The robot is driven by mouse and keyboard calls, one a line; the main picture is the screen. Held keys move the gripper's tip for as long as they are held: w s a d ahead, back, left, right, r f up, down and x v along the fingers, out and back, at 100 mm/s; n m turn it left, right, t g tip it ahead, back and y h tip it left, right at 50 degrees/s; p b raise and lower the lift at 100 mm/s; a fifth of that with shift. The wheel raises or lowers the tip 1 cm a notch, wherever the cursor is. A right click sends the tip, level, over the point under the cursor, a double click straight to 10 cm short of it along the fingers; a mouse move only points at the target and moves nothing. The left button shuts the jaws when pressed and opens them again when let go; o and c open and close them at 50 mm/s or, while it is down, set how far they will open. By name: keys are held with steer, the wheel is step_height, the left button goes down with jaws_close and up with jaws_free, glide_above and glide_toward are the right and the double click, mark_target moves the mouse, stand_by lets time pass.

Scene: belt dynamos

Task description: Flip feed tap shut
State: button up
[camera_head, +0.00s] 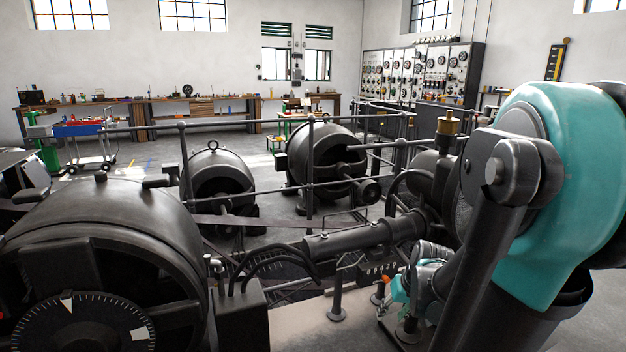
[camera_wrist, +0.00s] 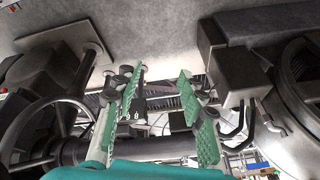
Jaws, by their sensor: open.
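I cannot make out the feed tap for certain in either view. My gripper (camera_wrist: 160,88) is open in the wrist view, with its two green-padded fingers apart and nothing seen held between them. A dark box with small pale round marks (camera_wrist: 130,115) shows behind the left finger. In the head view my gripper (camera_head: 388,290) is small and partly hidden, low at right of centre, below the thick dark horizontal pipe (camera_head: 350,238). A brass cap (camera_head: 448,123) tops a dark fitting at the right end of that pipe.
A big dark dynamo (camera_head: 110,225) fills the left front, with a dark box (camera_head: 242,315) and bent pipes beside it. Metal railings (camera_head: 250,220) run behind the pipe. A handwheel (camera_wrist: 55,135) stands left in the wrist view. Further dynamos (camera_head: 330,155) stand behind.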

steer(key=shift+h, duration=0.8)
steer(key=s, duration=0.2)
steer(key=s+f, duration=0.1)
steer(key=s, duration=0.1)
steer(key=shift+s+a, duration=0.2)
steer(key=shift+s, duration=0.1)
